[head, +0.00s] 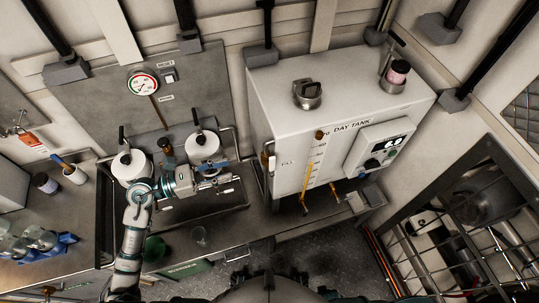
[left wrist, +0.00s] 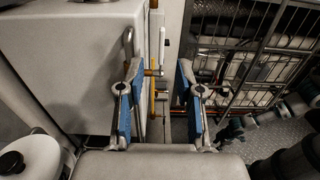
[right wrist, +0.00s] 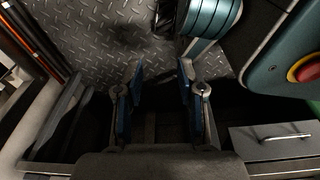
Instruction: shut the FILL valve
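The white day tank (head: 345,110) carries the small label FILL on its front, near the left edge. A small brass fitting with a grey handle (head: 268,158) sits at that edge, and I take it to be the FILL valve. In the left wrist view a grey bar-like handle (left wrist: 128,44) and a brass stem (left wrist: 154,72) show beyond the fingers, toward the left finger. My left gripper (head: 232,178) is open and empty, left of the valve and apart from it. My right gripper (right wrist: 160,92) is open and empty above the dark floor area. The handle's exact setting is hard to tell.
Two white canisters with black handles (head: 204,146) stand behind my left gripper over the sink tray. A pressure gauge (head: 143,83) is on the back panel. A yellow level tube (head: 308,178) runs down the tank front. A metal cage (head: 480,235) stands at the right.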

